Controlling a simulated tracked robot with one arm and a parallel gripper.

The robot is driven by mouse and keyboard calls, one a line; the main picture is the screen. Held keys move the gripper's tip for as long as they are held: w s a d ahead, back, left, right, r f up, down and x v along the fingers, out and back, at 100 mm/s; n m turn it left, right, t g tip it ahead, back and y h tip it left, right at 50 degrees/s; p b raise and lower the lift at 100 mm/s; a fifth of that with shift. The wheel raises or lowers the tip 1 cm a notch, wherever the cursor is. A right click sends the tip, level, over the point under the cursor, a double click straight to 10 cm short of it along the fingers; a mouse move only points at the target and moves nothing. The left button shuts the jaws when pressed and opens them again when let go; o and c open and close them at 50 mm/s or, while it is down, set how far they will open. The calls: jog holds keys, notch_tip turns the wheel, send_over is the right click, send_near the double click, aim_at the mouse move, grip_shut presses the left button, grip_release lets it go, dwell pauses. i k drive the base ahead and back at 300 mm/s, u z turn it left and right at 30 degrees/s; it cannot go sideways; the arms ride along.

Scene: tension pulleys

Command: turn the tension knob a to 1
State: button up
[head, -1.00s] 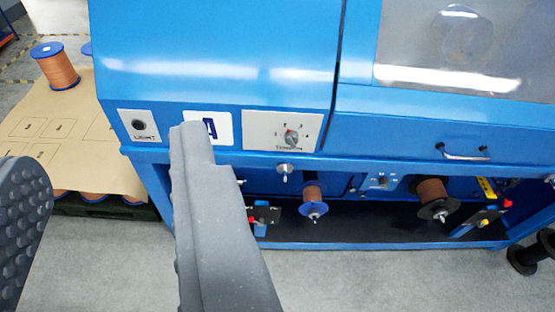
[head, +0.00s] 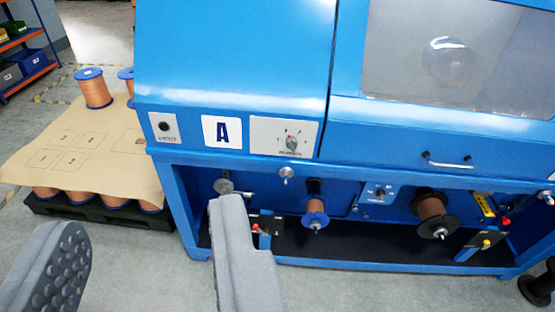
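The tension knob (head: 292,144) is a small grey knob on a pale plate (head: 266,133) on the blue machine's front. Tiny marks surround it, too small to read clearly, and I cannot tell its exact setting. My gripper (head: 150,225) is open and empty. Its two grey fingers are wide apart in the lower left, below and left of the knob, and touch nothing. The right finger hides part of the machine's lower bay.
Below are a smaller knob plate (head: 380,193), a blue-ended spool (head: 315,212) and a dark spool (head: 434,215). A pallet (head: 95,207) with copper spools stands left. A door handle (head: 450,162) juts out at right.

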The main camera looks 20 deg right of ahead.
aim_at(291, 142)
jog(key=z, duration=0.15)
jog(key=i, duration=0.85)
jog(key=u, duration=0.05)
